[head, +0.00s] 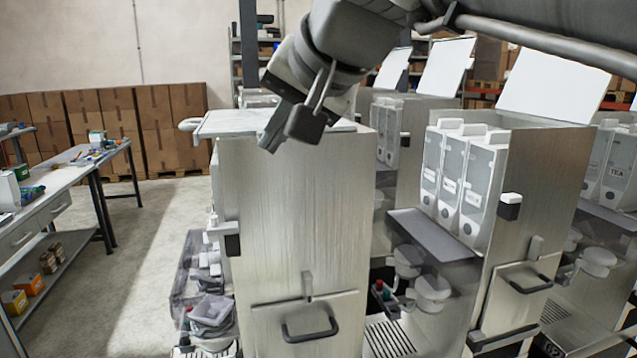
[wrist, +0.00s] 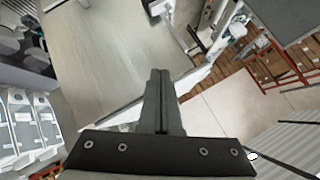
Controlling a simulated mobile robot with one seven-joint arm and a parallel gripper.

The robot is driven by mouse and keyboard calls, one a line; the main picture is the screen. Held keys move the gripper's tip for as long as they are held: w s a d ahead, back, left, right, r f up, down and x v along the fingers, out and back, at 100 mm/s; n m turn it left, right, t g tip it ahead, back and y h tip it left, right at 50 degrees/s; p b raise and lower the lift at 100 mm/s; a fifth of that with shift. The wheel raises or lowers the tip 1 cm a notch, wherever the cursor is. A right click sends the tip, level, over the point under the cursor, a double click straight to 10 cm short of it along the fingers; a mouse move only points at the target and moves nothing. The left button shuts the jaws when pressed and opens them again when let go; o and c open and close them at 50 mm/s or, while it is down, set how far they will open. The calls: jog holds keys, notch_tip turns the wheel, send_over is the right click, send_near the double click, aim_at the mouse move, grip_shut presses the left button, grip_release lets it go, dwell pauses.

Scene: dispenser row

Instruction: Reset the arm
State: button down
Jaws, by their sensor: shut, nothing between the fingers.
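My gripper (head: 289,128) is at the top centre of the head view, in front of the upper part of a tall metal dispenser cabinet (head: 300,220). Its dark fingers point down and to the left. In the wrist view my gripper (wrist: 160,75) shows with its two fingers together and nothing between them. My arm comes in from the top right of the head view. I cannot tell the exact gap between the fingers and the cabinet.
More dispenser cabinets with white canisters (head: 460,185) and raised white lids (head: 550,85) stand to the right. A workbench (head: 65,172) with small items stands at the left. Stacked cardboard boxes (head: 110,120) line the back wall. The floor (head: 130,240) between bench and cabinets is clear.

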jog(key=s+d+f+g+h, duration=0.1)
jog(key=s+d+f, duration=0.3)
jog(key=f, duration=0.5)
jog(key=s+d+f+n+h+b, duration=0.1)
jog(key=s+d+f+h, duration=0.2)
jog(key=s+d+f, duration=0.2)
jog(key=s+d+f+g+h+b, duration=0.1)
jog(key=s+d+f, duration=0.3)
jog(key=d+f, duration=0.6)
notch_tip(320, 180, down, 5)
jog(key=shift+s+f+n+g+h, duration=0.1)
jog(key=shift+s+n+g+h, duration=0.2)
jog(key=shift+h, duration=0.2)
